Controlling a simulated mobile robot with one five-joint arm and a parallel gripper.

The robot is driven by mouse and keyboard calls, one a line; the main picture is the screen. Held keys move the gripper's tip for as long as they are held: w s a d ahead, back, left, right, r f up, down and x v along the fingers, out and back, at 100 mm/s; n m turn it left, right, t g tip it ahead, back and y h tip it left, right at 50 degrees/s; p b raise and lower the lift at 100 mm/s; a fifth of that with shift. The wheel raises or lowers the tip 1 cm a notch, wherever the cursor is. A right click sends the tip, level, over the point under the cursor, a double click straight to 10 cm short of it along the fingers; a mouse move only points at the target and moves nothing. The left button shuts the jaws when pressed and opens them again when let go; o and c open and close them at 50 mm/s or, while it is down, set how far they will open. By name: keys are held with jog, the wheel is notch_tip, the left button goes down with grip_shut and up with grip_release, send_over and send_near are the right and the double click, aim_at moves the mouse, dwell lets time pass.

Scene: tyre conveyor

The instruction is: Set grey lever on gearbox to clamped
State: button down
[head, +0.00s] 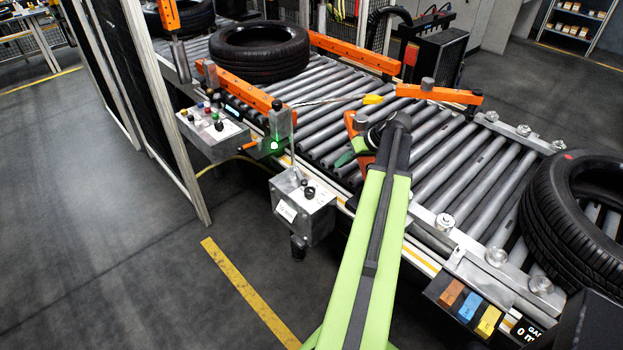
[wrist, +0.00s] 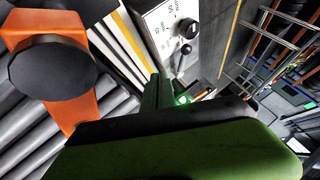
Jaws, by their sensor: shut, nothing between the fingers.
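The gearbox seems to be the grey metal box (head: 290,207) at the near edge of the conveyor; its labelled face (wrist: 163,30) shows in the wrist view. A black round knob (wrist: 188,28) sits on that face. Beside the knob is a short grey lever (wrist: 178,62) with a dark ball end. In the head view the lever is too small to make out surely. My gripper (head: 342,160) is over the conveyor's near edge, right of the box and apart from it. In the wrist view its shut, empty fingers (wrist: 157,88) point towards the box, below the lever.
An orange bracket with a dark cap (wrist: 55,70) stands close beside my gripper. A control box with coloured buttons (head: 213,130) and a green lit unit (head: 276,140) are left. Tyres lie on the conveyor at the back (head: 260,50) and right (head: 580,205). The floor in front is clear.

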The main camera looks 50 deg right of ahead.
aim_at(300, 177)
jog(key=b+x, duration=0.8)
jog(key=x, duration=0.2)
jog(key=shift+s+f, duration=0.1)
jog(key=shift+f, duration=0.15)
jog(key=a, duration=0.1)
jog(key=w+a+r, duration=0.1)
jog(key=a+p, duration=0.1)
jog(key=shift+w+a+r, duration=0.1)
jog(key=shift+w+r, duration=0.05)
jog(key=shift+w, duration=0.1)
jog(key=shift+w+a, duration=0.25)
